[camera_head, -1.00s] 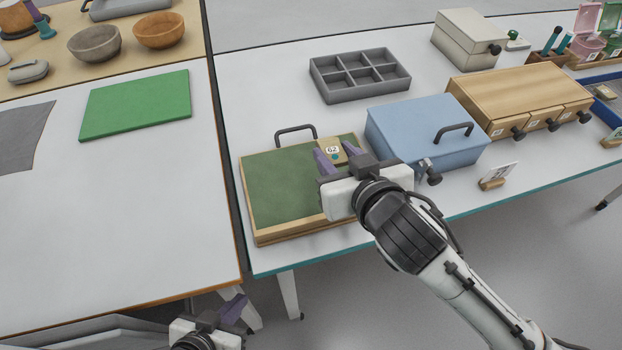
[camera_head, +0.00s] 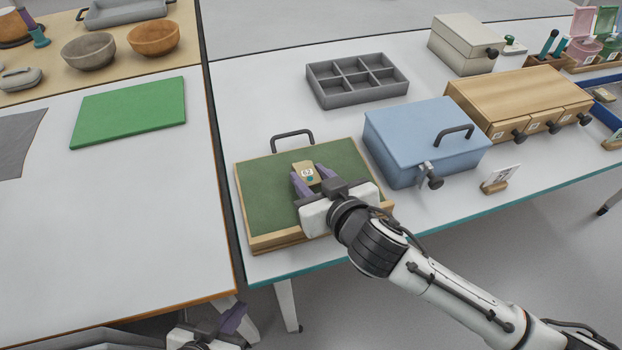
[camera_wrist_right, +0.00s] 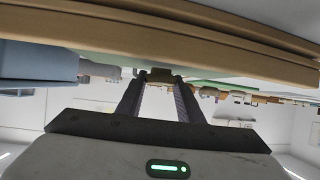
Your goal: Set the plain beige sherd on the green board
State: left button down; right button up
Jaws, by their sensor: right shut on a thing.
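In the right wrist view the sherd (camera_wrist_right: 160,76) shows at the fingertips. The gripper is over the middle of a wood-framed panel with a dark green top (camera_head: 265,192); whether the sherd touches the surface I cannot tell. A bright green flat board (camera_head: 130,111) lies bare on the left table. My left gripper (camera_head: 232,322) is at the bottom edge, partly cut off, and its opening is unclear.
A blue box (camera_head: 415,130) stands right of the framed panel, with a small numbered card (camera_head: 500,179) in front. A grey compartment tray (camera_head: 357,82) is behind and empty. Wooden drawers (camera_head: 520,98) are further right. A gap separates the two tables.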

jog(key=shift+f, duration=0.3)
jog(key=o, duration=1.1)
jog(key=shift+c, duration=0.2)
jog(key=shift+r, duration=0.2)
jog(key=shift+s+d, duration=0.15)
jog(key=shift+s, duration=0.15)
jog(key=p+v, duration=0.1)
jog(key=v, duration=1)
jog(key=shift+s, duration=0.15)
jog(key=shift+d, duration=0.1)
